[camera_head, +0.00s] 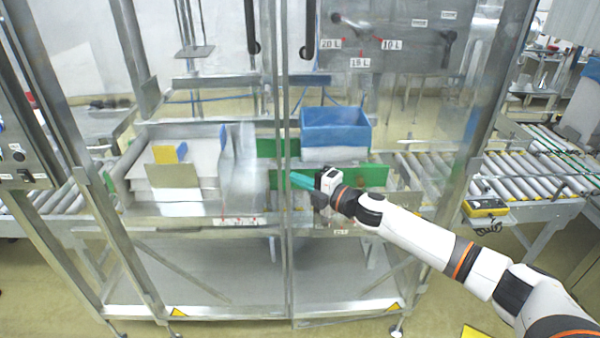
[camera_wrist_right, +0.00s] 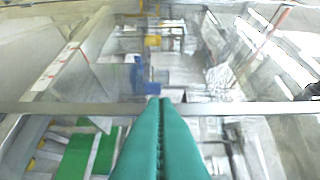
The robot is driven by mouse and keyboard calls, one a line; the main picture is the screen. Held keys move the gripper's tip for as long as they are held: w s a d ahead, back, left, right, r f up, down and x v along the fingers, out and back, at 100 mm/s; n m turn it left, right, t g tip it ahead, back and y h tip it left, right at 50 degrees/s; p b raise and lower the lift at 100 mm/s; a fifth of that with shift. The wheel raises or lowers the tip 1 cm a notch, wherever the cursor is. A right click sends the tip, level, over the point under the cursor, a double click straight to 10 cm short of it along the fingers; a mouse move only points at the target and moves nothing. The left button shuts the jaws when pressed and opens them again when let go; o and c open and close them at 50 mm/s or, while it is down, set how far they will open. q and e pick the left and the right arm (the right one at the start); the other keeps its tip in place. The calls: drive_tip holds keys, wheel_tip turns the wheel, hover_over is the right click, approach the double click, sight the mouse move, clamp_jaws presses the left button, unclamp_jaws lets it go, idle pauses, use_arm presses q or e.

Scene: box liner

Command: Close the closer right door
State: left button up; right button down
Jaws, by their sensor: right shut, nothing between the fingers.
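The closer right door (camera_head: 420,130) is a clear panel in a metal frame on the right half of the machine front. In the head view its inner edge meets the middle upright (camera_head: 283,130); I cannot tell whether a gap is left there. My right gripper (camera_head: 296,180) is shut and empty, its green fingers pointing left near the door's inner edge. In the right wrist view the closed fingers (camera_wrist_right: 160,115) reach a metal frame bar (camera_wrist_right: 60,107); I cannot tell whether they touch it. My left gripper is not in view.
A blue-lined box (camera_head: 336,128) stands inside the machine behind the door. A roller conveyor (camera_head: 450,172) runs out to the right, with a yellow control box (camera_head: 485,208) on its front edge. Two black handles (camera_head: 307,35) hang at the top middle.

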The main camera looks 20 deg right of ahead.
drive_tip(key=shift+w+d, duration=0.15)
drive_tip(key=shift+w, duration=0.3)
